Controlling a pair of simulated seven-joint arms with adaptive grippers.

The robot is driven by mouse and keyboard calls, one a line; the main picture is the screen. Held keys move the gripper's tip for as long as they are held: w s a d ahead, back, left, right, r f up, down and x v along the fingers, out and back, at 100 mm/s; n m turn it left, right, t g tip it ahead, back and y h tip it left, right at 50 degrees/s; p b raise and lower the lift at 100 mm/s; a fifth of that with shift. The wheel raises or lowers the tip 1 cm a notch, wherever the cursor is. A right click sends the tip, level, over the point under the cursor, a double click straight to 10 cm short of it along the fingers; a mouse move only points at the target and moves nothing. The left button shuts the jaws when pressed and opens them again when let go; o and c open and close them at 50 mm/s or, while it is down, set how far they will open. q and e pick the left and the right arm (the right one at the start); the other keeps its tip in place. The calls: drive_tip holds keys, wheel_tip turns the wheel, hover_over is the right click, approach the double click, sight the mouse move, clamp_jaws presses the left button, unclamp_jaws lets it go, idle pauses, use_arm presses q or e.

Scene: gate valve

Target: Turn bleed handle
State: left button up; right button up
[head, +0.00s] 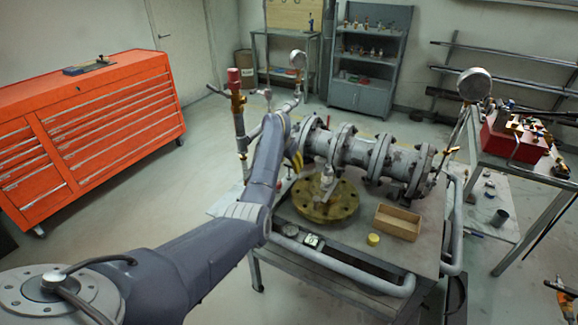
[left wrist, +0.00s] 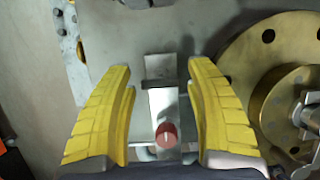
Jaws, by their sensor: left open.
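My left gripper (head: 296,160) reaches over the left end of the flanged valve pipe (head: 350,150). In the left wrist view the left gripper (left wrist: 162,85) is open, with its two yellow fingers spread. Between the fingers shows a flat silver bar (left wrist: 166,103) with a round red end (left wrist: 167,134); I cannot tell whether this is the bleed handle. No finger visibly touches the bar. A brass flange (head: 325,203) lies on the bench beside the gripper, with a small silver fitting (left wrist: 308,116) on it. My right gripper is not in view.
The metal bench (head: 345,240) also holds a wooden box (head: 398,221) and a yellow cap (head: 373,239). A red-topped upright pipe (head: 234,78) stands left of my arm, and a pressure gauge (head: 474,85) rises at the right. An orange tool cabinet (head: 90,125) stands at the left.

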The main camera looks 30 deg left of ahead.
use_arm(q)
drive_tip(key=c, duration=1.1)
drive_tip(key=shift+r, duration=0.1)
clamp_jaws()
drive_tip(key=shift+r, duration=0.15)
